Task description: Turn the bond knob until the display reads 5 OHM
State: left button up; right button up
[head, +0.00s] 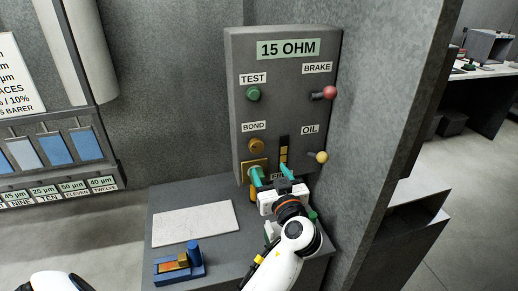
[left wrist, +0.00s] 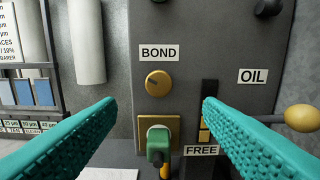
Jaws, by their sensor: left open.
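The bond knob (head: 256,146) is a round brass-coloured dial under the BOND label on the grey panel (head: 284,115). It also shows in the left wrist view (left wrist: 158,83), with a dark pointer mark toward its upper left. The display (head: 288,49) at the panel's top reads 15 OHM. My left gripper (head: 271,172) is open, its teal fingers in front of the panel, below the knob in the head view. In the left wrist view the fingers (left wrist: 158,105) spread wide on either side, apart from the knob, with nothing between them touched. My right gripper is not seen.
A green plug (left wrist: 158,143) sits in a brass socket plate just below the knob. A vertical slot with a FREE label (left wrist: 201,150) and a yellow-knobbed OIL lever (head: 321,157) are to the right. A red BRAKE lever (head: 329,92) and green TEST button (head: 253,93) are above.

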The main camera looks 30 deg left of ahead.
aim_at(257, 149)
pick_arm(q)
jog(key=p+x, duration=0.4)
jog(key=x, duration=0.6)
jog(key=shift+w+a, duration=0.1)
jog(key=shift+a, duration=0.1)
jog(key=shift+w+a, duration=0.25)
jog(key=shift+a, duration=0.05)
jog(key=shift+f, duration=0.1)
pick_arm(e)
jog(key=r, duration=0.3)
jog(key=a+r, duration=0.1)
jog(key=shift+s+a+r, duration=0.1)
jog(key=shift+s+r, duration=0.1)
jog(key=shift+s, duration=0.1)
pick_arm(q)
jog(key=c, duration=1)
jog(key=shift+o, duration=0.2)
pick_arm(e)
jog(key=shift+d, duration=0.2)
pick_arm(q)
jog(key=shift+m, duration=0.3)
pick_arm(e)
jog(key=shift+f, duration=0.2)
